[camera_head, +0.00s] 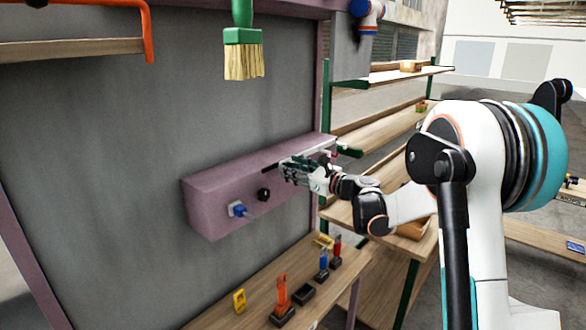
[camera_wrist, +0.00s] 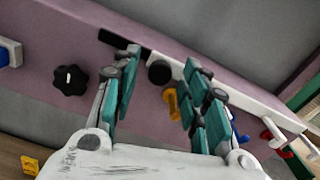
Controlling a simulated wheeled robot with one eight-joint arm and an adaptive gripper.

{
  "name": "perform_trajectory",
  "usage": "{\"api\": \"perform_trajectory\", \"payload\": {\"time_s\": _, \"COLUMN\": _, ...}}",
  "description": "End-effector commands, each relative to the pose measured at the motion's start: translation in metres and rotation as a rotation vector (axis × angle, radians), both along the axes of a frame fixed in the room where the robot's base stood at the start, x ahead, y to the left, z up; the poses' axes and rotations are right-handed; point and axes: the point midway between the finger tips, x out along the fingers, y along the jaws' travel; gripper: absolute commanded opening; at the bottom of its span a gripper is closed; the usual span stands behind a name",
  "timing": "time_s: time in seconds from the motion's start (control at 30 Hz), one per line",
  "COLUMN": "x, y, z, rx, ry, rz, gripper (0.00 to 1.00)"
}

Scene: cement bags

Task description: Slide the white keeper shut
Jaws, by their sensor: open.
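The white keeper (camera_wrist: 232,94) is a long pale bar along the face of a mauve box (camera_head: 215,200), and part of it also shows in the head view (camera_head: 318,149). A dark round knob (camera_wrist: 159,72) sits at the bar's left end in the wrist view. A black slot or strip (camera_wrist: 124,42) lies to its left. My gripper (camera_head: 284,167) is open in front of the box's right part. In the wrist view its teal fingers (camera_wrist: 162,70) stand on either side of the round knob. I cannot tell whether they touch it.
A black lobed knob (camera_wrist: 70,79) and a blue fitting (camera_head: 238,209) stick out of the box to the left. Below, a wooden shelf (camera_head: 255,292) holds orange, blue and red tools. A brush (camera_head: 243,55) hangs above. Shelves (camera_head: 375,135) stand at the right.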

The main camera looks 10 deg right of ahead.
Motion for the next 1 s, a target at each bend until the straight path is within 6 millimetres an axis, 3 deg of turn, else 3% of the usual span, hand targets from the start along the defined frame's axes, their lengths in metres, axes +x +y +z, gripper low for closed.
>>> {"api": "perform_trajectory", "payload": {"time_s": 0.33, "x": 0.003, "y": 0.002, "z": 0.000, "rx": 0.000, "ry": 0.000, "rz": 0.000, "gripper": 0.41}}
{"api": "perform_trajectory", "payload": {"time_s": 0.53, "x": 0.003, "y": 0.002, "z": 0.000, "rx": 0.000, "ry": 0.000, "rz": 0.000, "gripper": 0.00}}
{"api": "perform_trajectory", "payload": {"time_s": 0.77, "x": 0.001, "y": 0.005, "z": -0.001, "rx": 0.000, "ry": 0.000, "rz": 0.000, "gripper": 0.00}}
{"api": "perform_trajectory", "payload": {"time_s": 1.0, "x": -0.019, "y": 0.032, "z": -0.003, "rx": -0.001, "ry": 0.000, "rz": 0.003, "gripper": 0.00}}
